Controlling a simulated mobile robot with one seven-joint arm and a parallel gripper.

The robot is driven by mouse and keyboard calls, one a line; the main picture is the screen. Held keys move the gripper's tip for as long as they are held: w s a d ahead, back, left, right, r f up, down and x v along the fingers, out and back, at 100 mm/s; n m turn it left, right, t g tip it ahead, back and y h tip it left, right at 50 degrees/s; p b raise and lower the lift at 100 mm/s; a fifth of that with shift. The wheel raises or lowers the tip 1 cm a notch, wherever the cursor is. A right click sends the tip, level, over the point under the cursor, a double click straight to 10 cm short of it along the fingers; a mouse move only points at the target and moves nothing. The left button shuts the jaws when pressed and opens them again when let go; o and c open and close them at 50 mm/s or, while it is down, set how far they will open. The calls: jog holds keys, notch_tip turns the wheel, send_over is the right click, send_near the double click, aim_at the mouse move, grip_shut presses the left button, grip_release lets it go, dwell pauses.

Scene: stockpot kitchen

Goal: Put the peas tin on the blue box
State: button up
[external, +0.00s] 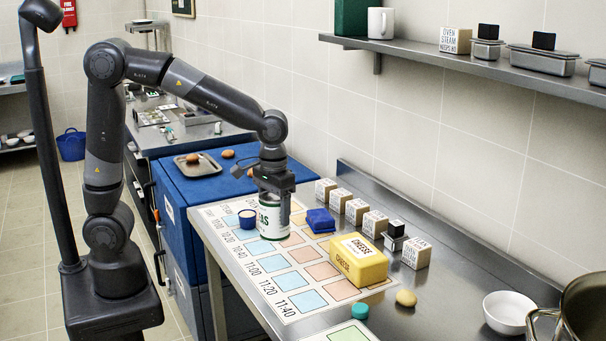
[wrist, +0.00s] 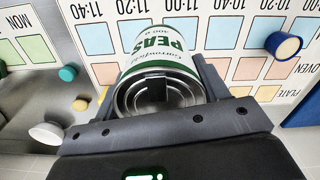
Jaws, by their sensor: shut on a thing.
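The peas tin (external: 271,222) is white and green and stands upright over the printed chart; I cannot tell whether its base touches the chart. It also shows in the wrist view (wrist: 158,45), with its label upside down. My gripper (external: 274,192) is shut on the tin near its top; in the wrist view my gripper (wrist: 160,88) has a finger on either side of it. A small dark blue box (external: 320,221) lies just right of the tin in the external view, apart from it. I cannot make it out in the wrist view.
A blue cup (external: 248,219) stands close left of the tin. A yellow cheese block (external: 358,262), teal disc (external: 360,311) and potato (external: 406,298) lie nearer the front. Several small labelled boxes (external: 356,211) line the back. The chart (external: 250,285) has free room in front.

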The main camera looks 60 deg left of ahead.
jog(key=w+a+n, duration=0.3)
jog(key=w+a, duration=0.1)
jog(key=a, duration=0.6)
jog(key=w+a+n, duration=0.2)
jog(key=w+a, duration=0.2)
jog(key=a, duration=0.6)
jog(key=w+a+n, duration=0.3)
jog(key=w+a, duration=0.2)
jog(key=a, duration=0.5)
jog(key=s+a+f+n, duration=0.1)
jog(key=s+a+n, duration=0.15)
jog(key=a, duration=1.05)
jog(key=s+a+f+n, duration=0.2)
jog(key=s+a, duration=0.2)
jog(key=a, duration=0.9)
jog(key=shift+n, duration=0.25)
jog(key=shift+s+a+f, duration=0.45)
jog(key=shift+a+f, duration=1.3)
jog(key=shift+a, duration=0.2)
jog(key=shift+s+a+f, duration=0.5)
jog(key=shift+a+f, duration=1.25)
jog(key=shift+a, duration=0.25)
jog(key=shift+s+a+f, duration=0.45)
jog(key=shift+a+f, duration=1.3)
jog(key=shift+a, duration=0.2)
jog(key=o, duration=1.3)
jog(key=shift+f, duration=0.2)
